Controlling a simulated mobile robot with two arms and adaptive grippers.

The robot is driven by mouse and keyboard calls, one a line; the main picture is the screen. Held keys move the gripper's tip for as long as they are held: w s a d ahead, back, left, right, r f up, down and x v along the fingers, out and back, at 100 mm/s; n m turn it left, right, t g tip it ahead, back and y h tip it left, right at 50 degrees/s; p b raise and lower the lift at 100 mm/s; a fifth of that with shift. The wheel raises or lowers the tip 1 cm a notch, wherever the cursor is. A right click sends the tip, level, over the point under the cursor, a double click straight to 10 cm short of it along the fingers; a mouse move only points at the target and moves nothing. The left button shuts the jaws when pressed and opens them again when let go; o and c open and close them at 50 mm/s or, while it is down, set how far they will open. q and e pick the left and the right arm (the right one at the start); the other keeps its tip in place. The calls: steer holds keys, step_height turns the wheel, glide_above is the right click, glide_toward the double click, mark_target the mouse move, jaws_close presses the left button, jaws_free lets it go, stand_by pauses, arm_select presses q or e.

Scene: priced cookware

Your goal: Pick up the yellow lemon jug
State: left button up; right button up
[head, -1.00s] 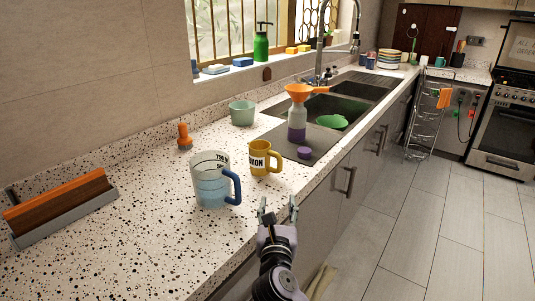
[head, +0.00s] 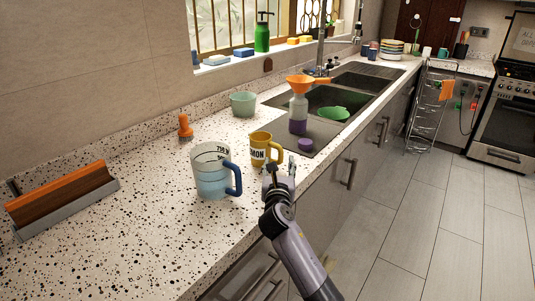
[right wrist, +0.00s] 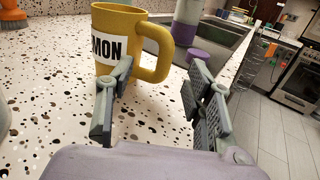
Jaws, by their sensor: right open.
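The yellow lemon jug (head: 260,149) stands upright on the speckled counter, with a white label and its handle on the right. In the right wrist view the jug (right wrist: 122,25) is just beyond the fingers, and its handle (right wrist: 164,52) lies ahead of the gap between them. My right gripper (head: 279,172) is open and empty at the counter's front edge, just in front of the jug. Its two fingers show apart in the right wrist view (right wrist: 155,100). I cannot see contact with the handle. My left gripper is not in view.
A clear measuring jug with a blue handle (head: 212,178) stands left of the gripper. A bottle with an orange funnel (head: 298,108) and a purple lid (head: 305,144) are to the right, by the sink. A green bowl (head: 243,104) stands behind.

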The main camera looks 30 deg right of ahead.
mark_target(279, 158)
steer(key=x, duration=0.3)
steer(key=shift+w+d+f, duration=0.1)
steer(key=shift+w, duration=0.2)
jaws_close()
stand_by(0.3)
stand_by(0.4)
